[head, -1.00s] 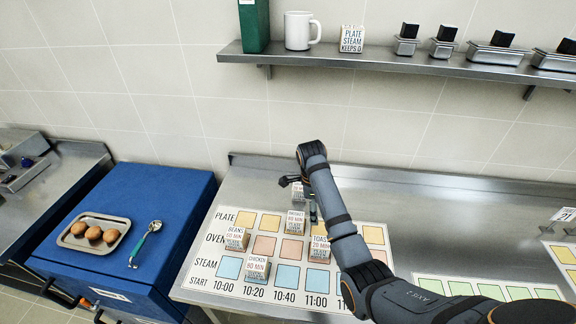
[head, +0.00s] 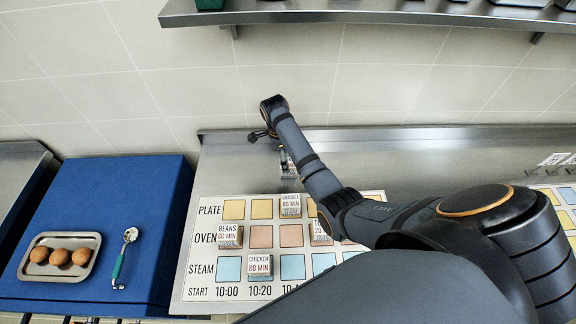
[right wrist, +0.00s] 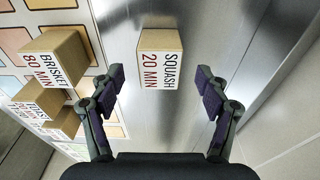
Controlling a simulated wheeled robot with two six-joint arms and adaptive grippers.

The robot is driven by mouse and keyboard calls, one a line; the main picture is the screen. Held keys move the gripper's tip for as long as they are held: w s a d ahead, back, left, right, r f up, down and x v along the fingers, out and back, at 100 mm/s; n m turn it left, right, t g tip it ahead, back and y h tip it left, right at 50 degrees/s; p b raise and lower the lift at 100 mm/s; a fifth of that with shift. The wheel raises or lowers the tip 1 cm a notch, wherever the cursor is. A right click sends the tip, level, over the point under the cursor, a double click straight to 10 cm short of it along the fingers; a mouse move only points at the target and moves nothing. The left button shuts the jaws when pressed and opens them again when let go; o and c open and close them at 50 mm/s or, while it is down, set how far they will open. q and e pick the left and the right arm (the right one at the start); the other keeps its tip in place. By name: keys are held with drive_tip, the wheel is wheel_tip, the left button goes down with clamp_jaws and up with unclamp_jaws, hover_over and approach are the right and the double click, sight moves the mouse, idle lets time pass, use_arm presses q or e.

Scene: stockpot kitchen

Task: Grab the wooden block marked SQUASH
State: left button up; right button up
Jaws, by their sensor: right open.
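The SQUASH block (right wrist: 158,58) is a pale wooden block with a white face reading SQUASH 20 MIN. In the right wrist view it stands on bare steel, roughly centred between the tips of my right gripper (right wrist: 160,78). The two dark fingers are spread wide, with a gap on each side of the block and no contact visible. In the head view the block (head: 290,172) is small, behind the chart and partly covered by my right gripper (head: 284,158). My left gripper is not in view.
The BRISKET block (right wrist: 56,58) stands close by on the printed chart (head: 205,262). The BEANS block (head: 230,237), CHICKEN block (head: 259,266) and another block stand there too. The wall is behind.

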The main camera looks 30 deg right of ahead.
drive_tip(key=shift+s+d+f+p, duration=0.2)
drive_tip(key=shift+f+p, duration=0.35)
drive_tip(key=shift+p, duration=0.05)
drive_tip(key=f, duration=0.3)
drive_tip(key=shift+s+d+f+p, duration=0.15)
drive_tip(key=shift+d+f+p, duration=0.1)
drive_tip(key=shift+d+p, duration=0.05)
drive_tip(key=shift+f, duration=0.15)
drive_tip(key=c, duration=0.8)
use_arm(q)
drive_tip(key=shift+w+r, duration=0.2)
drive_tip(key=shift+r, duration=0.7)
use_arm(e)
drive_tip(key=c, duration=0.5)
drive_tip(key=shift+c, duration=0.2)
